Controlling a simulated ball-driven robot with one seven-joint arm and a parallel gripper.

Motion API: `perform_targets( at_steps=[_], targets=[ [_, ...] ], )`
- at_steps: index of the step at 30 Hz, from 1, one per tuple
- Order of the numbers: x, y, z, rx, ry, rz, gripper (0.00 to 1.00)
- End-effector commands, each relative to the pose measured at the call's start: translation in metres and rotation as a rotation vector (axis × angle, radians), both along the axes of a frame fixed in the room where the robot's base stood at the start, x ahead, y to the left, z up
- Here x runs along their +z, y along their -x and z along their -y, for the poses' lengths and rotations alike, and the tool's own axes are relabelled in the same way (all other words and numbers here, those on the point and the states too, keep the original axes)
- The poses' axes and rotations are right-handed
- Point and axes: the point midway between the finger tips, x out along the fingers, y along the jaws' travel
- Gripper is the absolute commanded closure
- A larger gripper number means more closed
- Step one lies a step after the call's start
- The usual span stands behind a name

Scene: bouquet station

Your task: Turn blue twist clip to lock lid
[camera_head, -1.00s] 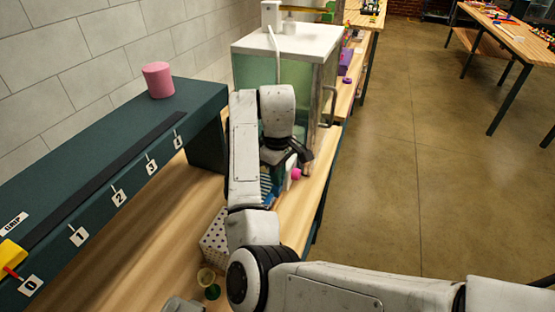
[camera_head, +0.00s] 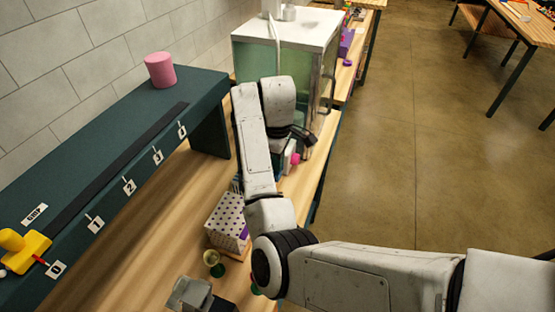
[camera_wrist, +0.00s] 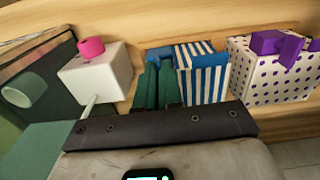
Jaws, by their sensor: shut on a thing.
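In the wrist view a blue-and-white striped box (camera_wrist: 212,85) stands on the wooden bench, with a blue piece, apparently the twist clip (camera_wrist: 158,56), at its left side. My gripper (camera_wrist: 158,72) has two dark green fingers, shut on this blue piece at their tips. The fingers lie close beside the box's left face, and the contact itself is partly hidden. In the head view my arm hides the fingers and most of the striped box (camera_head: 236,185). I cannot tell how far the clip is turned.
A polka-dot box (camera_wrist: 270,80) with a purple clip (camera_wrist: 285,45) stands to the right in the wrist view. A white box (camera_wrist: 100,75) with a pink knob (camera_wrist: 91,47) stands to the left. A glass-sided cabinet (camera_head: 285,60) and a dark green shelf (camera_head: 100,150) flank the bench.

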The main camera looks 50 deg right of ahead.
Motion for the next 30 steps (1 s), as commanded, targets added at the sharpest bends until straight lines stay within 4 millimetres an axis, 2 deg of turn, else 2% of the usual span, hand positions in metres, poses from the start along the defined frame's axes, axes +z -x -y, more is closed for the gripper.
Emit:
perform_targets(
  at_steps=[1,2,9,16,20,30],
  targets=[
    [0.0,-0.001,0.0,0.001,0.001,0.001,1.0],
    [0.0,-0.001,0.0,0.001,0.0,0.002,0.91],
    [0.0,0.0,0.0,0.0,0.0,0.001,0.68],
    [0.0,0.0,0.0,0.0,0.0,0.001,0.68],
    [0.008,-0.001,0.0,0.0,0.001,0.003,0.68],
    [0.058,-0.002,-0.002,0.0,-0.004,0.006,0.68]
  ],
)
